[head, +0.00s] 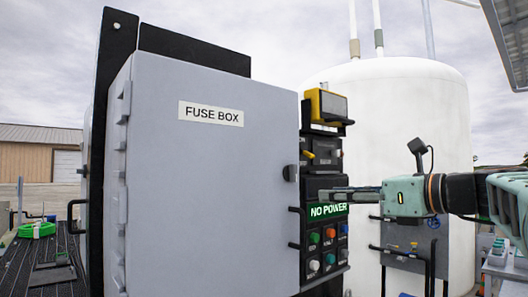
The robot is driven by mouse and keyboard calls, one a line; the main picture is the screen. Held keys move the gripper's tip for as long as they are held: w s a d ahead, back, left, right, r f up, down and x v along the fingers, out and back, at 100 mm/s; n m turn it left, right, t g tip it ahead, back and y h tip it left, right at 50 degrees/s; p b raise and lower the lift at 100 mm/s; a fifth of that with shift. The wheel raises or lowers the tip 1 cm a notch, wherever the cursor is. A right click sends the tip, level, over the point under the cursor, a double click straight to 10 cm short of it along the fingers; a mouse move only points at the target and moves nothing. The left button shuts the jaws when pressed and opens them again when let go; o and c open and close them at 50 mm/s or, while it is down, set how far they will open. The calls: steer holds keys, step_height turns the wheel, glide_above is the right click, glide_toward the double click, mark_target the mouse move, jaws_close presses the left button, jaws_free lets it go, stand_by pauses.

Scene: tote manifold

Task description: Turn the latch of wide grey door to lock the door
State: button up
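The wide grey door (210,210) fills the left middle of the head view and carries a "FUSE BOX" label (211,113). Hinges run down its left edge. A small dark latch (290,173) sits at its right edge, about mid-height. Whether the door is fully flush with its frame cannot be told. My gripper (322,195) comes in from the right with its fingers pointing left. The fingertips are to the right of the latch and a little lower, apart from it in the picture. The fingers show side-on, so their opening is unclear. Nothing visible is held.
A dark control panel (320,222) with a lit "NO POWER" sign and coloured buttons stands right of the door, behind the fingers. A yellow device (326,105) sits above it. Dark handles (296,228) jut out nearby. A white tank (410,110) stands behind.

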steer(key=p, duration=0.1)
glide_toward(296, 172)
steer(key=v, duration=0.3)
steer(key=shift+m+t+y, duration=0.3)
steer(key=shift+m+t, duration=0.1)
steer(key=x, duration=0.3)
steer(key=p+x, duration=0.1)
steer(key=x, duration=0.3)
steer(key=f+x, duration=0.1)
steer(key=x, duration=0.3)
steer(key=shift+w+p, duration=0.15)
steer(key=shift+p, duration=0.15)
steer(key=shift+c, duration=0.5)
jaws_close()
